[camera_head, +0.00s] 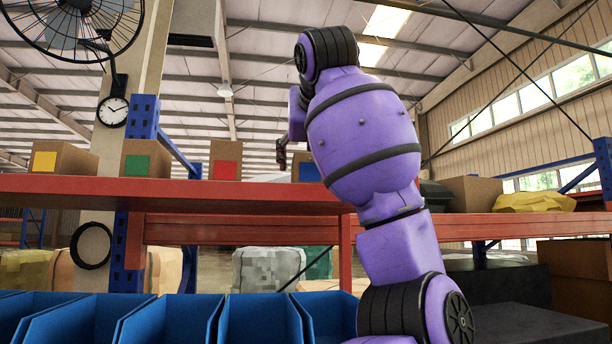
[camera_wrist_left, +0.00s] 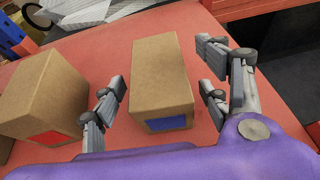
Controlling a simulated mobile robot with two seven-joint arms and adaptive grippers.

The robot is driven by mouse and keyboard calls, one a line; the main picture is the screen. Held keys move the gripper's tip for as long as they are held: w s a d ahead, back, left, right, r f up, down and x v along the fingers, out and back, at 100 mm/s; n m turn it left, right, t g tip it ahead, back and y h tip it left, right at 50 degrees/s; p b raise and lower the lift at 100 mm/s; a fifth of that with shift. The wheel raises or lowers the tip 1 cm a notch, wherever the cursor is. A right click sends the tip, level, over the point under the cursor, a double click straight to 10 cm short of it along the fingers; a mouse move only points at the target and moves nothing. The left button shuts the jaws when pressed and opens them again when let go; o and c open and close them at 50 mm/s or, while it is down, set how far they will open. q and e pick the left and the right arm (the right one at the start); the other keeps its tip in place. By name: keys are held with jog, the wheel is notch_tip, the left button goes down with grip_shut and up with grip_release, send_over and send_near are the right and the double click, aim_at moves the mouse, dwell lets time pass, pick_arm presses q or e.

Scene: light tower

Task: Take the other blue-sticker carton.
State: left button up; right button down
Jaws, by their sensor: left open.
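The blue-sticker carton (camera_head: 307,169) stands on the red shelf, partly hidden behind my purple arm in the head view. In the left wrist view this brown carton (camera_wrist_left: 160,70) shows from above, its blue sticker on the near face. My left gripper (camera_head: 283,152) is at the carton's upper left in the head view. In the left wrist view my left gripper (camera_wrist_left: 162,86) is open, with fingers on both sides of the carton. Gaps show between fingers and carton, and it is not gripped. My right gripper is in neither view.
A red-sticker carton (camera_head: 225,161) stands close to the left, then a green-sticker carton (camera_head: 146,160) and a yellow-sticker carton (camera_head: 63,160) on the red shelf (camera_head: 80,190). Blue bins (camera_head: 180,322) line up below. A yellow bundle (camera_head: 533,202) lies at right.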

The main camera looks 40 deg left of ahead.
pick_arm(q)
jog(key=x, duration=0.2)
jog(key=shift+w+a+f, duration=0.1)
jog(key=shift+w+a, duration=0.05)
jog(key=shift+a, duration=0.2)
jog(key=shift+d, duration=0.15)
jog(key=shift+c, duration=1.1)
jog(key=c, duration=1.1)
jog(key=shift+c, duration=0.2)
